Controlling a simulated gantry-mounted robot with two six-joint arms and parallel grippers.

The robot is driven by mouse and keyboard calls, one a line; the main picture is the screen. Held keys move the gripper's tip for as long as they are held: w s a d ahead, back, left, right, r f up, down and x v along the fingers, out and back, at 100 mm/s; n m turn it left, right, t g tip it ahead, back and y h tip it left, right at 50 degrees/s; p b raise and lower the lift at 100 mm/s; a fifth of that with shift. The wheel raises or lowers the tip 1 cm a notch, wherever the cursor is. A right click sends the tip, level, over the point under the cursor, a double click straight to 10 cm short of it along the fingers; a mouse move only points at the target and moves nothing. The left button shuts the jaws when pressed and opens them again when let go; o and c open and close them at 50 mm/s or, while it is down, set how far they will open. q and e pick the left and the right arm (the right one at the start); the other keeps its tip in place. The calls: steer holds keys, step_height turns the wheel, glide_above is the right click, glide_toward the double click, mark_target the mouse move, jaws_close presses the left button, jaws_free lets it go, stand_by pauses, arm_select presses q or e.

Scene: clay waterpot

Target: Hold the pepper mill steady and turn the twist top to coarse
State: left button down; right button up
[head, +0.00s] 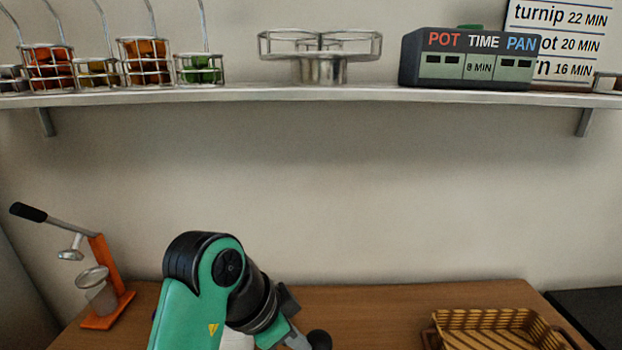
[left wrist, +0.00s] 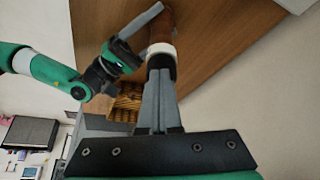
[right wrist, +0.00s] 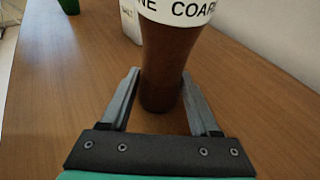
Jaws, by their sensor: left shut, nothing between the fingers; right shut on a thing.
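The pepper mill has a brown body (right wrist: 163,65) and a white band (right wrist: 180,10) with black lettering, partly cut off, reading "NE COAR". My right gripper (right wrist: 160,78) is shut on the body, one finger on each side below the band. In the left wrist view the mill's dark twist top (left wrist: 162,66) points toward my left gripper (left wrist: 160,75). Its fingers are together and empty, with the tips at the top; whether they touch it I cannot tell. In the head view a dark round knob (head: 319,340), likely the twist top, shows beside the left gripper; the rest is below the frame.
A wicker basket (head: 495,328) stands on the table at right, and an orange lever press (head: 105,300) at left. A white box (right wrist: 131,20) stands behind the mill in the right wrist view. The shelf (head: 300,95) runs high above; wood between mill and basket is clear.

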arm_select(q)
step_height(320, 180, up, 7)
step_height(320, 180, down, 7)
steer(key=w+a, duration=0.1)
steer(key=shift+a+f, duration=0.2)
steer(key=shift+w+d+f, duration=0.1)
steer(key=shift+d, duration=0.55)
stand_by(1.1)
steer(key=shift+a, duration=0.15)
steer(key=shift+r, duration=3.6)
step_height(320, 180, down, 7)
steer(key=a, duration=0.1)
